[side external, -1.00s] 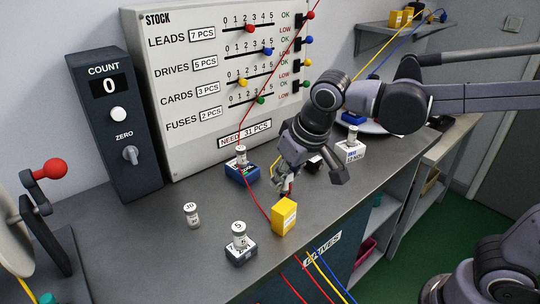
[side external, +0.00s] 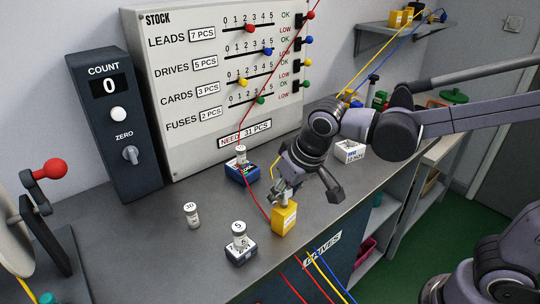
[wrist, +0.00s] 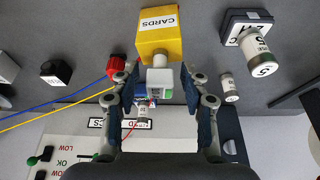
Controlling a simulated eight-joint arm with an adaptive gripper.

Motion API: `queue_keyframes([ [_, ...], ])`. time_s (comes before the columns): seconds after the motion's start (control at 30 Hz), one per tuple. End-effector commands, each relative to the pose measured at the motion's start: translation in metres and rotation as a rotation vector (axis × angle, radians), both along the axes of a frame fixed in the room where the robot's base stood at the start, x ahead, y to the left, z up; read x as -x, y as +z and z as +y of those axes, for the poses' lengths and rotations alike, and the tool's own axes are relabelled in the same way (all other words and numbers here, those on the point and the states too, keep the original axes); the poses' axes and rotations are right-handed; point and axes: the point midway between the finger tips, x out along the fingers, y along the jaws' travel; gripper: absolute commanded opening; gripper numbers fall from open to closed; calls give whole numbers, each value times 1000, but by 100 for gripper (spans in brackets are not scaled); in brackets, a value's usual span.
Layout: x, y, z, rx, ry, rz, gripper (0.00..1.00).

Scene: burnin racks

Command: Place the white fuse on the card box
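The yellow card box (side external: 285,220) stands near the bench's front edge; in the wrist view its yellow body (wrist: 160,42) bears a CARDS label. The white fuse (wrist: 160,82), with a green mark, stands at the box's top between my fingers. In the side view the fuse (side external: 283,200) shows small, under my fingers. My gripper (wrist: 160,72) points down over the box, one finger on each side of the fuse. Narrow gaps show between the fingers and the fuse, so it looks open. Whether the fuse's base fully rests on the box is hard to see.
A blue box (side external: 242,170) with a fuse is behind. Another white box (side external: 349,151) is at right. Red and yellow leads run close by.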

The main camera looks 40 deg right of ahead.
Motion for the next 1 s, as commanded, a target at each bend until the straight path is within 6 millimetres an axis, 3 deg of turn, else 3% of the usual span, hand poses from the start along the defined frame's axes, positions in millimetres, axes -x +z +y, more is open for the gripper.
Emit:
queue_keyframes([
  [0.37,2,7,0,0,0,0,45],
  [1.0,38,91,0,0,1,0,45],
])
